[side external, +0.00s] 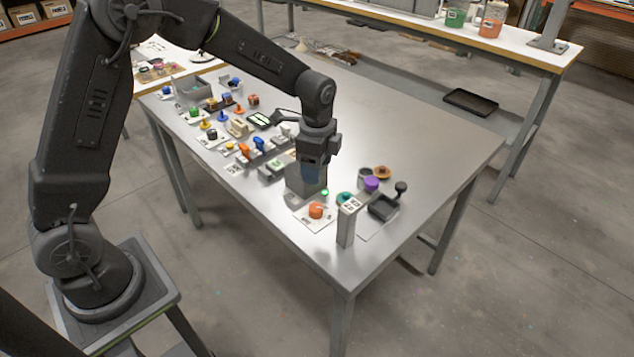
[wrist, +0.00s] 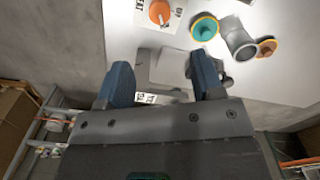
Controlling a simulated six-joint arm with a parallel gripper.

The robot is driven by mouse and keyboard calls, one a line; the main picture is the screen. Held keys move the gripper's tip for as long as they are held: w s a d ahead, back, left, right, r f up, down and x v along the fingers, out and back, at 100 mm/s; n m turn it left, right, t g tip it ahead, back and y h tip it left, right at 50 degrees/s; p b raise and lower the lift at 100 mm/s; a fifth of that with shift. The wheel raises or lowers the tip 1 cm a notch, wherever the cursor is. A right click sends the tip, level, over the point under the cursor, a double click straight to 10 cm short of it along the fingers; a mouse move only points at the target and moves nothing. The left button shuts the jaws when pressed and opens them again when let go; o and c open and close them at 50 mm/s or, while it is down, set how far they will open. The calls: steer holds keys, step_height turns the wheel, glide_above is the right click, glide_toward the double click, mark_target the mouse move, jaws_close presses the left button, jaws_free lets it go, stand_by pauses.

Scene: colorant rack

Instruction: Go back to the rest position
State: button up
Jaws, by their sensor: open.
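My gripper (side external: 306,182) points down over the front-right half of the metal table (side external: 420,140), beside the orange knob (side external: 316,210). In the wrist view, my gripper (wrist: 161,62) shows two blue fingers spread apart. I see nothing held between them. A pale grey block-like piece lies beyond the gap, and I cannot tell its distance. In the wrist view, the orange knob (wrist: 160,12) sits on a white printed card past the fingertips. The fingers partly hide what lies under them.
An upright grey post (side external: 348,222) stands near the table's front corner. Several coloured knobs and blocks cover the left half. The table's far right is clear.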

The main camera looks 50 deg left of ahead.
steer(key=shift+r, duration=0.8)
steer(key=s+r+n+t, duration=0.3)
steer(key=s+r+n, duration=0.3)
steer(key=s+r, duration=0.5)
steer(key=s+r+n+t, duration=0.2)
steer(key=s+n, duration=0.5)
steer(key=s, duration=0.6)
steer(key=shift+s+a+r+t, duration=0.15)
steer(key=shift+r+t, duration=0.15)
steer(key=shift+r, duration=0.5)
